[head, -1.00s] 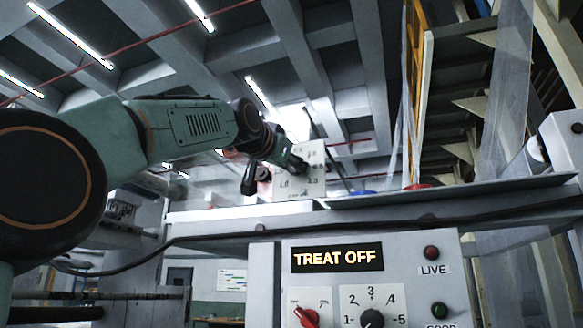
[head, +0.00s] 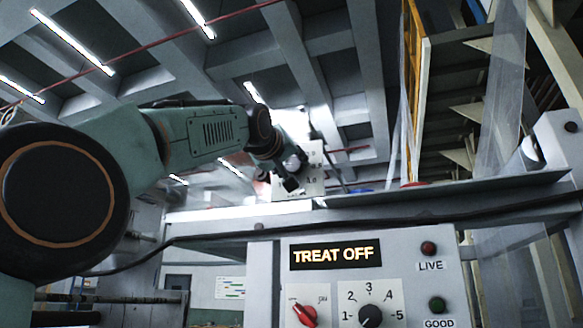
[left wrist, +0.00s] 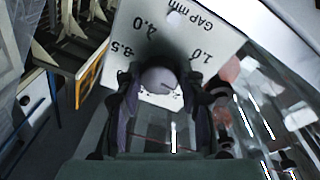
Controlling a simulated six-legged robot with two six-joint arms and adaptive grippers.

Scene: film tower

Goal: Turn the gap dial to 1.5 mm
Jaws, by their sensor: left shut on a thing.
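The gap dial's white plate (head: 318,183) stands upright on the ledge in the middle of the head view, partly hidden by my left gripper (head: 291,174). In the left wrist view the plate (left wrist: 182,45) reads "GAP mm" upside down, with 4.0 and 1.0 among its marks. The round pale dial knob (left wrist: 158,80) sits between the two dark fingers of my left gripper (left wrist: 161,88), which is shut on it. I cannot tell which mark the knob points to; some marks are hidden. My right gripper is not in view.
Below the ledge (head: 450,195) is a control panel with a "TREAT OFF" display (head: 335,255), a red knob (head: 306,314), a black 1-to-5 knob (head: 370,316) and two lamps. A black cable (head: 420,217) runs across the front. An orange-edged ladder-like frame (head: 413,90) rises behind.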

